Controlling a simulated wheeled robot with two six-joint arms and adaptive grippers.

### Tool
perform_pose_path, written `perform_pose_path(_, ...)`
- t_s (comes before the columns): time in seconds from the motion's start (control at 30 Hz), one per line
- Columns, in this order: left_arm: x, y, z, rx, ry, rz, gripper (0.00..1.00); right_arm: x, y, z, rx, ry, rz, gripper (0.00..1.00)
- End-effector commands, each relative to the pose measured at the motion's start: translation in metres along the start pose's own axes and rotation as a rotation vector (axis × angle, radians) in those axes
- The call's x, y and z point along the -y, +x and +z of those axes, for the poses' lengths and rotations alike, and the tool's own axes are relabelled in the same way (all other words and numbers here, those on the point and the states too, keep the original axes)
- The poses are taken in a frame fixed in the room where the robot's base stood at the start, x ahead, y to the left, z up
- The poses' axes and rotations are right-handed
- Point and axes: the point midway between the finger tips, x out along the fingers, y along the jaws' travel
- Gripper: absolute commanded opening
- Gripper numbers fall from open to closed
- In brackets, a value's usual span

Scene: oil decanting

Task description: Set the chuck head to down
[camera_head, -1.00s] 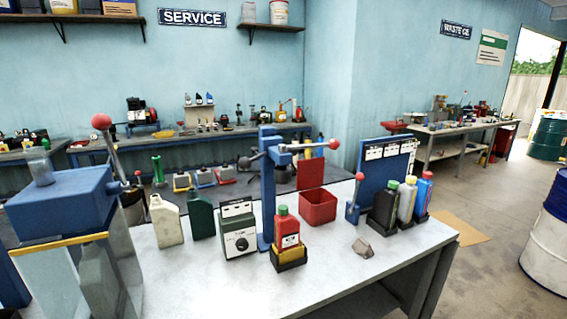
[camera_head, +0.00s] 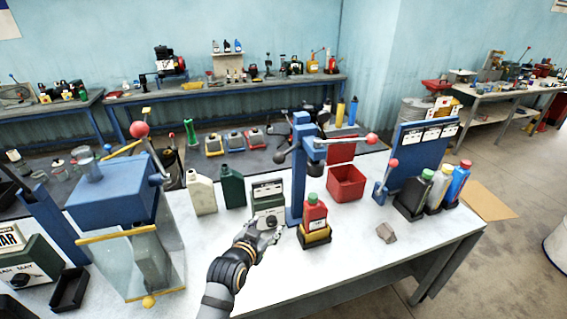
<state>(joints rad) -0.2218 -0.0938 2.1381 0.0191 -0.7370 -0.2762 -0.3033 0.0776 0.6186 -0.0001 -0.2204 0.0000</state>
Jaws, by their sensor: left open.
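The blue capping stand (camera_head: 298,180) rises from the white table. Its chuck head (camera_head: 315,168), a dark cylinder under the blue arm, hangs above a red bottle with a green cap (camera_head: 315,212), with a gap between them. The stand's lever with a red ball (camera_head: 371,139) sticks out to the right. The bottle stands upright in a black and yellow holder (camera_head: 314,237). My left gripper (camera_head: 268,229) is open, low in front of the grey-green dial box, left of the bottle and apart from the stand. The gripper partly hides the box. My right gripper is not in view.
The dial box (camera_head: 268,190) stands left of the stand. A blue-topped tank with a lever (camera_head: 110,195) is at left. A cream jug (camera_head: 201,193), green jug (camera_head: 232,187), red bin (camera_head: 346,184) and several bottles (camera_head: 438,188) stand around.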

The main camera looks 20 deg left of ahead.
Motion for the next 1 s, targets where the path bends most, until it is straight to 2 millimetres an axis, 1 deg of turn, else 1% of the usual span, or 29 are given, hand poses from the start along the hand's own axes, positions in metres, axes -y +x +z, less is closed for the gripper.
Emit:
perform_pose_path(0.03,0.006,-0.006,-0.051,-0.111,0.003,-0.023,0.59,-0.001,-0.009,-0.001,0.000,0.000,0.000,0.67)
perform_pose_path(0.1,0.014,-0.016,-0.101,-0.235,0.013,-0.056,0.59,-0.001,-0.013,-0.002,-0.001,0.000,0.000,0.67)
perform_pose_path(0.13,0.017,-0.020,-0.117,-0.276,0.018,-0.069,0.59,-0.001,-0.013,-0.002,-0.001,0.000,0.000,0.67)
perform_pose_path(0.2,0.021,-0.027,-0.141,-0.341,0.023,-0.090,0.59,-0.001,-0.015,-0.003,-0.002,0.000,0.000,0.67)
perform_pose_path(0.23,0.022,-0.029,-0.147,-0.359,0.025,-0.096,0.59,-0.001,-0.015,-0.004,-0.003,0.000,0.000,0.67)
perform_pose_path(0.3,0.024,-0.032,-0.154,-0.380,0.028,-0.104,0.59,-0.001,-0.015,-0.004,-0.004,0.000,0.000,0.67)
perform_pose_path(0.37,0.024,-0.032,-0.155,-0.382,0.028,-0.105,0.59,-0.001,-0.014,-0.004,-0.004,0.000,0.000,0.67)
perform_pose_path(0.47,0.024,-0.027,-0.156,-0.382,0.029,-0.104,0.59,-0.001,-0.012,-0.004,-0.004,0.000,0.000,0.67)
perform_pose_path(0.57,0.025,-0.013,-0.160,-0.383,0.031,-0.104,0.59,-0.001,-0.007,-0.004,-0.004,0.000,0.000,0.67)
perform_pose_path(0.8,0.030,0.035,-0.177,-0.381,0.030,-0.104,0.59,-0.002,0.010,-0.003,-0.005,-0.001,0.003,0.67)
perform_pose_path(0.9,0.032,0.051,-0.183,-0.380,0.029,-0.103,0.59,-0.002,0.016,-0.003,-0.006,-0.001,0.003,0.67)
perform_pose_path(1.0,0.033,0.060,-0.188,-0.379,0.028,-0.104,0.59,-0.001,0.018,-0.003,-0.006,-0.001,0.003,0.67)
